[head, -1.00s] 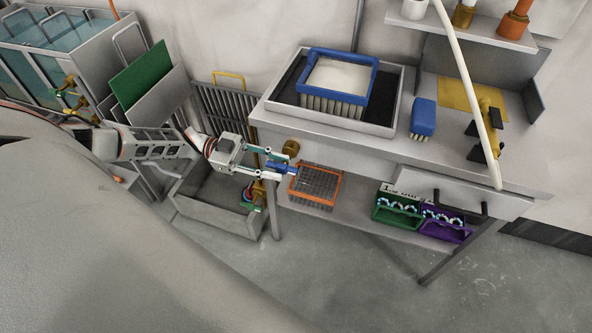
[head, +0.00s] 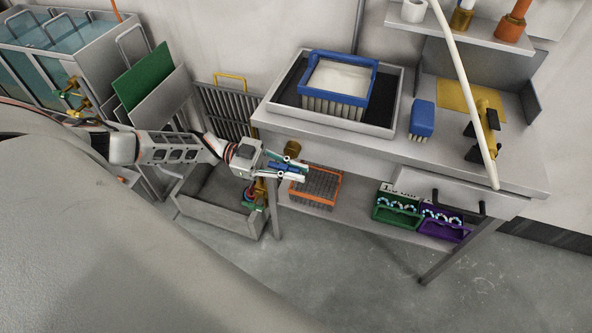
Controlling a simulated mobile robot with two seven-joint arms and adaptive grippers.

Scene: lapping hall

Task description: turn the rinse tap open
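My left gripper (head: 304,171) reaches in from the left, in front of the table's left front corner. Its two fingers are apart, one above and one below a small blue bar (head: 285,168) that looks like a tap lever. I cannot tell whether they touch it. A round brass fitting (head: 291,148) shows just above, against the table front; the link between it and the blue bar is hidden by the fingers. Brass pipework (head: 260,190) with coloured parts hangs below, over a grey trough (head: 215,213). My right gripper is out of view.
An orange rack (head: 316,187) and green (head: 397,205) and purple (head: 445,222) holders sit on the lower shelf. The table (head: 350,148) carries a blue-framed tray (head: 373,85) and a blue brush (head: 423,118). Tanks (head: 50,60) with brass taps stand left. The floor in front is clear.

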